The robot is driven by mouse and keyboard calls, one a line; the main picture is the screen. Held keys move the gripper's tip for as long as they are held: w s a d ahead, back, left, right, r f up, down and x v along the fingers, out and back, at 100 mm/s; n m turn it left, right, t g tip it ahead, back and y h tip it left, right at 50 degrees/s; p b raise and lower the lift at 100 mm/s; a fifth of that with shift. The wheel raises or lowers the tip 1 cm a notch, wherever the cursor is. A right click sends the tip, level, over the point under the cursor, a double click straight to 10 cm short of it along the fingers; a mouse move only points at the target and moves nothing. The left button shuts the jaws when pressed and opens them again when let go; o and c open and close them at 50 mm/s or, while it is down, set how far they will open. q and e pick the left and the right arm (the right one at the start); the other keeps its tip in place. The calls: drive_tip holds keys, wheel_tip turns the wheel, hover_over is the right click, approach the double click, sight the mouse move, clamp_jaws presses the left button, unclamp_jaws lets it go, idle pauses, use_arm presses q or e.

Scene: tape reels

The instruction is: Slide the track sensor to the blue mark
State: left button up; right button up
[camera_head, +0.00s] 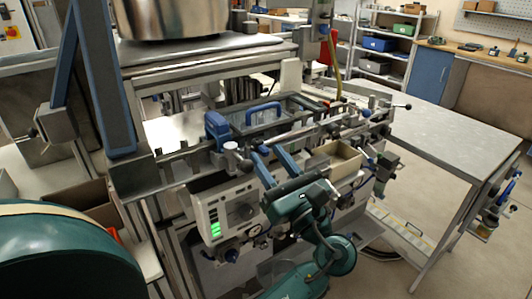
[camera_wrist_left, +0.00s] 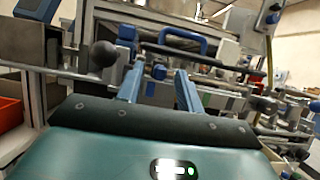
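My left gripper (camera_head: 267,150) reaches up from the bottom of the head view toward the front rail (camera_head: 190,158) of the machine. Its two blue fingers stand apart; they show apart in the left wrist view too (camera_wrist_left: 158,70), with nothing clearly held between them. A blue block (camera_head: 217,125) sits at the rail, left of and beyond the fingers; it may be the track sensor, but I cannot tell for sure. A round-knobbed fitting (camera_head: 231,149) is just left of the fingers; a dark ball knob (camera_wrist_left: 102,53) shows in the wrist view. My right gripper is not in view.
A control panel (camera_head: 226,210) with a green display is below the rail, close to my left gripper. A tan open box (camera_head: 345,153) is to the right. A case with a blue handle (camera_head: 263,110) stands behind the rail. A grey table (camera_head: 440,125) extends right, mostly bare.

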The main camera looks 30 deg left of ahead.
use_arm(q)
drive_tip(key=shift+a, duration=0.1)
drive_tip(key=shift+c, duration=0.6)
clamp_jaws()
drive_tip(key=shift+r, duration=0.1)
